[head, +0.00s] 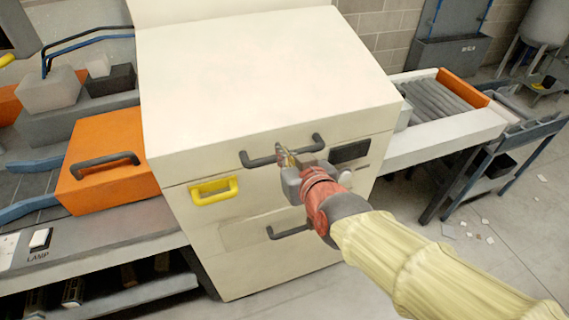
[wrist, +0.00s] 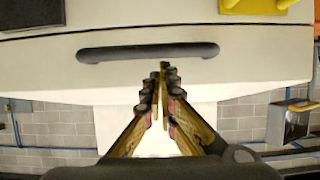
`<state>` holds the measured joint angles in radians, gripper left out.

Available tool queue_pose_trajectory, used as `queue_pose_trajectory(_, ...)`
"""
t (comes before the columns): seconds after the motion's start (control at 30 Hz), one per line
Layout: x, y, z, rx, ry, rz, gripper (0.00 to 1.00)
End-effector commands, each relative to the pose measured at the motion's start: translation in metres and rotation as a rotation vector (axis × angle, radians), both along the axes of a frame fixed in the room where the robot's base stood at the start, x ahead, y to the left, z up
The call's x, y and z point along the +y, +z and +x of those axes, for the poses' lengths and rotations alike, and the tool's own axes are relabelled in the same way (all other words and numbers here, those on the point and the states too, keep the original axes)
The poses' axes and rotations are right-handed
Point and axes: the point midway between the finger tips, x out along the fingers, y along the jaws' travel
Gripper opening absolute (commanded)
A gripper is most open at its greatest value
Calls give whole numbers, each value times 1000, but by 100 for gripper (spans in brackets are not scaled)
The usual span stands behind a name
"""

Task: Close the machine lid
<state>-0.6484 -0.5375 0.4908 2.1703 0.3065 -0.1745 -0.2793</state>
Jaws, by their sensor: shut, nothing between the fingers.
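The machine (head: 280,235) is a large cream-white box. Its lid (head: 255,70) is a thick block that lies over the body, with a thin seam along the front. A dark bar handle (head: 262,161) is on the lid's front face. It also shows in the wrist view (wrist: 148,51), crossing the upper middle. My gripper (head: 284,153) is in front of the lid's front face, at the handle's middle. In the wrist view my gripper (wrist: 163,75) is shut and empty, its fingertips just beside the handle. I cannot tell whether they touch it.
A yellow handle (head: 213,189), a dark panel (head: 350,151) and a lower dark handle (head: 289,231) are on the machine's front. An orange box (head: 105,160) stands at left. A roller conveyor (head: 440,100) runs off at right. Open floor lies at lower right.

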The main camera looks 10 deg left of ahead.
Motion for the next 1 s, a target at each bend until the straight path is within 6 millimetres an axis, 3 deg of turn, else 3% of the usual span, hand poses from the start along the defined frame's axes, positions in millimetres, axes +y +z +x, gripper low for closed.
queue_pose_trajectory(0.5, -42, -35, -63, -9, 0, 6, 0)
queue_pose_trajectory(0.9, -48, -43, -71, -5, -2, 10, 0)
queue_pose_trajectory(1.0, -48, -55, -77, 48, 4, -6, 0)
